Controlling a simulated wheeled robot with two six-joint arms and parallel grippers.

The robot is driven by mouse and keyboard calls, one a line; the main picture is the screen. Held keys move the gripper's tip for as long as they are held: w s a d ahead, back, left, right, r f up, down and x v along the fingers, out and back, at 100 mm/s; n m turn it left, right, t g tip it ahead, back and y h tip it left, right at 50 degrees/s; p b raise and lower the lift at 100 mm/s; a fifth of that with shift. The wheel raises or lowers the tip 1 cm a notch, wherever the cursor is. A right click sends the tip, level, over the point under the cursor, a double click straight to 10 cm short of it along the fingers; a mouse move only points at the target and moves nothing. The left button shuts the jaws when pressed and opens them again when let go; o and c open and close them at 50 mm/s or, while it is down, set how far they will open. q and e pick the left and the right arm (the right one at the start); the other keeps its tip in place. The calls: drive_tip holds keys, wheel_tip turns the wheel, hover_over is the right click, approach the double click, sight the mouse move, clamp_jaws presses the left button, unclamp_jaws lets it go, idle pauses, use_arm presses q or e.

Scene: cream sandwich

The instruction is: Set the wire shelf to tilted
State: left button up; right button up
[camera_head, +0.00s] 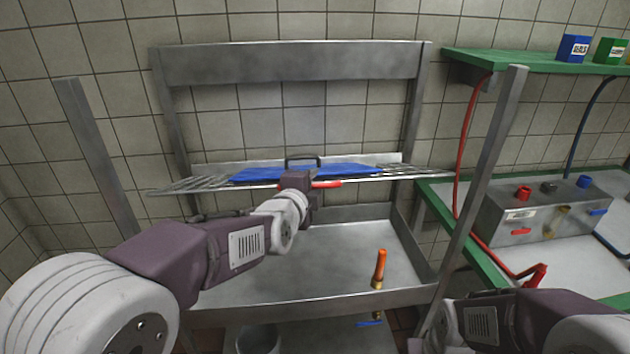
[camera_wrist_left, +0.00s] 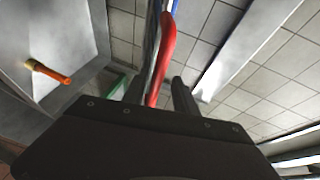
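The wire shelf (camera_head: 185,186) spans the metal rack at mid height and looks about level. A blue tray or mat (camera_head: 345,173) lies on it. A red handle (camera_head: 327,184) sits at the shelf's front edge; it also shows in the left wrist view (camera_wrist_left: 165,55). My left gripper (camera_head: 302,168) is at this handle, and in the left wrist view its two dark fingers stand on either side of the red bar, with a visible gap on the right side. My right arm is low at the right; its gripper fingers are hidden or cut off by the frame.
The rack's grey posts (camera_head: 487,155) stand on both sides. Below the shelf is a metal basin (camera_head: 330,290) with an orange-handled tap (camera_head: 379,268). At right, a green-edged table holds a metal box (camera_head: 525,215) with hoses. A green shelf (camera_head: 530,62) hangs above.

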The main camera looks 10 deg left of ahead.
use_arm(q)
drive_tip(key=v, duration=0.6)
drive_tip(key=shift+s+p, duration=0.25)
drive_tip(key=shift+p, duration=0.05)
drive_tip(key=s+a+f+n+g+y+p, duration=0.1)
drive_tip(key=s+a+f+n+g, duration=0.3)
drive_tip(key=f, duration=0.5)
drive_tip(key=s+a+f+n+g+y+p, duration=0.1)
drive_tip(key=s+f+n+g+p, duration=0.1)
drive_tip(key=s+f+n+g, duration=0.4)
drive_tip(key=s+a+f+n+g, duration=0.3)
drive_tip(key=s+a+f+n, duration=0.1)
drive_tip(key=s+f+n, duration=0.5)
drive_tip(key=s, duration=0.2)
drive_tip(key=shift+s+a+g+p, duration=0.2)
drive_tip(key=shift+s+g+p, duration=0.15)
drive_tip(key=shift+g, duration=0.05)
